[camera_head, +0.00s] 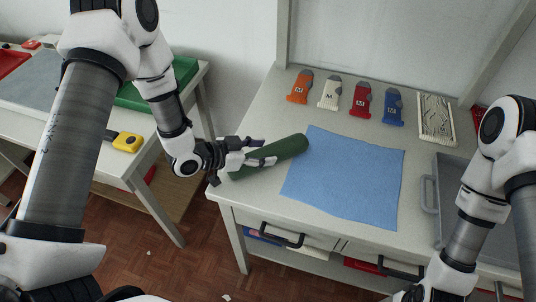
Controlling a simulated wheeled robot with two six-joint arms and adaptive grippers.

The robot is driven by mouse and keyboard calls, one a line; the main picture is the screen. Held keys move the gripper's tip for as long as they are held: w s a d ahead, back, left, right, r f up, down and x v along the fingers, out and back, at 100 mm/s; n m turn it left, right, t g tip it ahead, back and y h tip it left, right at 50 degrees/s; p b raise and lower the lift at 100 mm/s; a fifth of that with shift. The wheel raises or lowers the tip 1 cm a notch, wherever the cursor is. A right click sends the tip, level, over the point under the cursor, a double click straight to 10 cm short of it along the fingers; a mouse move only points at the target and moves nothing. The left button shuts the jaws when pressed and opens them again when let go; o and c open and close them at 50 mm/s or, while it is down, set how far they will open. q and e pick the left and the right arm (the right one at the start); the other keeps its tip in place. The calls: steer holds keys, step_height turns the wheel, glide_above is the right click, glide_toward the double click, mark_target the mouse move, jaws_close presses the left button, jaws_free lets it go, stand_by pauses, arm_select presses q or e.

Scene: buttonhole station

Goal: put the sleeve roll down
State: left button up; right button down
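The sleeve roll (289,148) is a dark green rounded cylinder. It lies slantwise at the left edge of the white table, its right end by the upper left corner of the blue cloth (345,178). My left gripper (268,158) comes in from the left with its fingers closed around the roll's middle, hiding part of it. Whether the roll touches the tabletop or is held just above it I cannot tell. My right arm comes down at the right edge, and its gripper is below the frame.
Orange (300,87), cream (330,93), red (361,100) and blue (393,107) tools stand along the back. A patterned pale board (435,118) is beside them. A grey tray (452,200) is at right. A yellow tape measure (127,142) lies on the left table.

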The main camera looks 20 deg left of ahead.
arm_select(q)
steer(key=shift+c, duration=0.7)
steer(key=shift+r, duration=0.1)
